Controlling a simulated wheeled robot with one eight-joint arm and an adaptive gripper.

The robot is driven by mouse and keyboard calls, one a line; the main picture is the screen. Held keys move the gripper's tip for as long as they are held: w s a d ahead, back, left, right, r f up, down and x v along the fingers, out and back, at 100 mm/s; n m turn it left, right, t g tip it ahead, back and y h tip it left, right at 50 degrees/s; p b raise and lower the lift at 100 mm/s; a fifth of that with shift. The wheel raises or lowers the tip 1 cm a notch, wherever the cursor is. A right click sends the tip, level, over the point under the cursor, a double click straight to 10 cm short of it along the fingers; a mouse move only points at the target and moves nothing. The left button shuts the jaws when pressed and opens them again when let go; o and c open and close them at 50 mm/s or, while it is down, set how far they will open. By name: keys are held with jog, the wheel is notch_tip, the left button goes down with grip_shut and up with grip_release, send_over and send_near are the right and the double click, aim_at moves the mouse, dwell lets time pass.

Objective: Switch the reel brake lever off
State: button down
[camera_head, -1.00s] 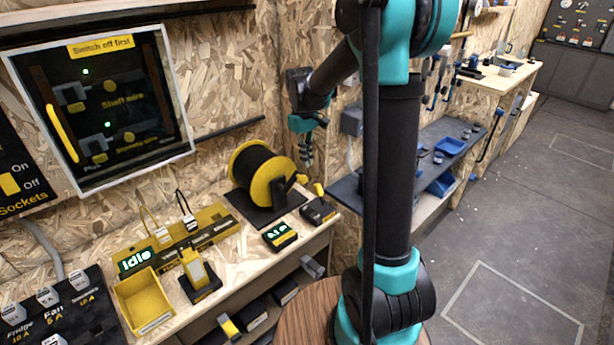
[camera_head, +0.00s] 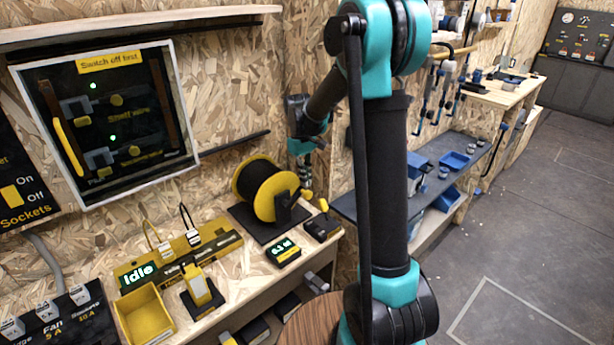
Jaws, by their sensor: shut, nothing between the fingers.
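The cable reel (camera_head: 270,192), a black drum with a yellow flange, stands on a dark base plate at the back of the bench. To its right is a small black box (camera_head: 322,229) with a yellow-tipped lever (camera_head: 323,205) standing up from it; I take this as the brake lever. Its on or off setting is too small to read. My gripper (camera_head: 306,187) points down beside the reel's right side, above and slightly left of the lever. It is shut and empty, apart from the lever. Its fingertips are small and partly blend with the reel's crank area.
A small display (camera_head: 284,252) sits in front of the reel. An "Idle" panel (camera_head: 138,275), a yellow bin (camera_head: 146,316) and a yellow rocker device (camera_head: 201,291) occupy the bench's left. A dark shelf (camera_head: 345,206) with blue trays lies right of the bench, partly behind my arm.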

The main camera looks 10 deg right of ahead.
aim_at(321, 200)
jog(key=f, duration=0.6)
jog(key=shift+s+d, duration=0.25)
jog(key=shift+s, duration=0.1)
jog(key=shift+s+d, duration=0.2)
jog(key=shift+s, duration=0.05)
jog(key=shift+s+d+r, duration=0.4)
jog(key=shift+s+r, duration=0.05)
jog(key=shift+s, duration=0.2)
jog(key=shift+s+d+r, duration=0.4)
jog(key=shift+s, duration=0.2)
jog(key=s+t, duration=0.1)
jog(key=d+r+t+y, duration=0.1)
jog(key=s+t+y, duration=0.1)
jog(key=shift+s+d+r, duration=0.3)
jog(key=shift+d, duration=0.1)
jog(key=t, duration=0.1)
jog(key=s+d+t+y, duration=0.1)
jog(key=s+t+y, duration=0.1)
jog(key=shift+s+d+r, duration=0.1)
jog(key=shift+d+r, duration=0.15)
jog(key=shift+a, duration=0.1)
jog(key=shift+r, duration=0.1)
